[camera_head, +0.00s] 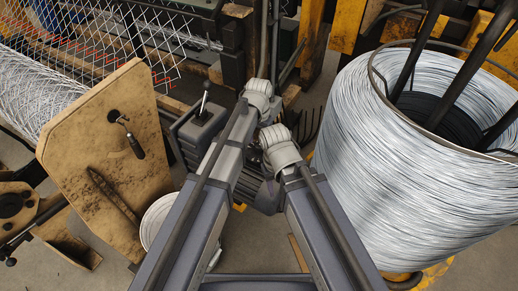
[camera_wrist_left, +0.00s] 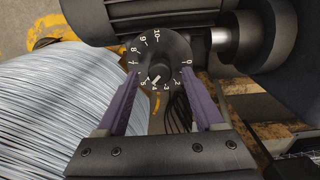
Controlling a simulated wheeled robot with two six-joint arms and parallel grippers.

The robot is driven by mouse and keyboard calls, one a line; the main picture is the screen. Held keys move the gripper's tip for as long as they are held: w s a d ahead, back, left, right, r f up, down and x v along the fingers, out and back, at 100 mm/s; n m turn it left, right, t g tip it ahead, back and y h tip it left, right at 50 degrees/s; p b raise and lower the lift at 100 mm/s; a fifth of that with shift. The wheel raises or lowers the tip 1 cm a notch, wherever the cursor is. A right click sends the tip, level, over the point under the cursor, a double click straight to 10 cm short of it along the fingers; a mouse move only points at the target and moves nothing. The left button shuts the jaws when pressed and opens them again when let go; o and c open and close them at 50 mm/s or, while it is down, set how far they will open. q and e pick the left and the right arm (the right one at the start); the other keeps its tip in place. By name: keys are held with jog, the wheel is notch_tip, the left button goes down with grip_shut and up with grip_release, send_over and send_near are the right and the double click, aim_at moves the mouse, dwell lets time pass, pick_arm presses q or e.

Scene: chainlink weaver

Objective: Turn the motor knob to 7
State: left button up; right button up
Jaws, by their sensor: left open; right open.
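The motor (camera_wrist_left: 150,12) is a dark ribbed cylinder along the top of the left wrist view. Below it is a round black dial (camera_wrist_left: 177,46) with white numbers from 0 to 10. The dark knob (camera_wrist_left: 160,72) is at the dial's middle, and a white mark on it lies by the 4. My left gripper (camera_wrist_left: 160,75) is open, its purple fingers on either side of the knob, apart from it. In the head view my arms hide the dial and the left gripper's fingers. I cannot make out my right gripper.
A large coil of silver wire (camera_head: 362,140) stands at the right, also at the left of the wrist view (camera_wrist_left: 55,110). A worn tan panel (camera_head: 90,150) and woven mesh (camera_head: 95,35) are at the left. A grey lever box (camera_head: 203,125) stands close beside my arms.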

pick_arm(q)
jog(key=shift+f+b, duration=0.35)
jog(key=shift+f, duration=0.5)
grip_shut()
